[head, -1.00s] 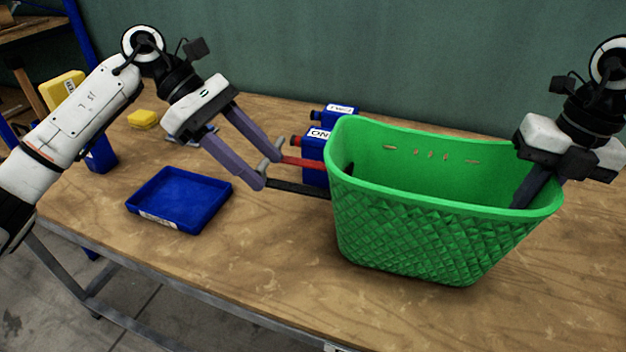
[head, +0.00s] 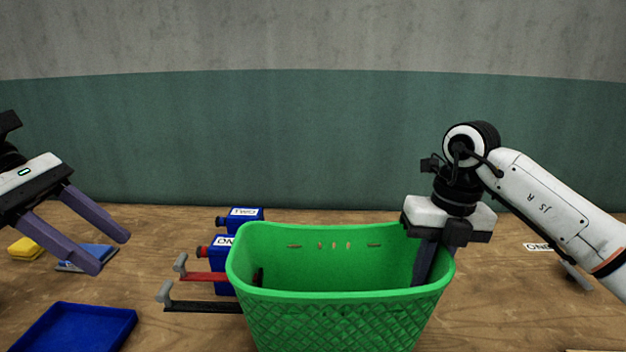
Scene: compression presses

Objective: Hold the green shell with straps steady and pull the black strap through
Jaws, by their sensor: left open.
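The green shell (head: 335,318) is a deep basket with a woven-pattern front, standing upright on the table. A red strap (head: 205,277) and a black strap (head: 205,306) stick out from its left side, each ending in a grey tab. The black strap is the nearer one. My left gripper (head: 111,252) is open and empty, up and left of the tabs and apart from both. My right gripper (head: 427,268) comes down onto the shell's right rim. One finger shows inside the wall; the other is mostly hidden behind the rim, and the gripper appears closed on the wall.
Blue boxes labelled ONE (head: 226,286) and TWO (head: 240,219) stand behind the straps. A blue tray (head: 75,330) lies front left, with a yellow block (head: 26,249) farther back. A green-grey wall (head: 310,140) closes the back.

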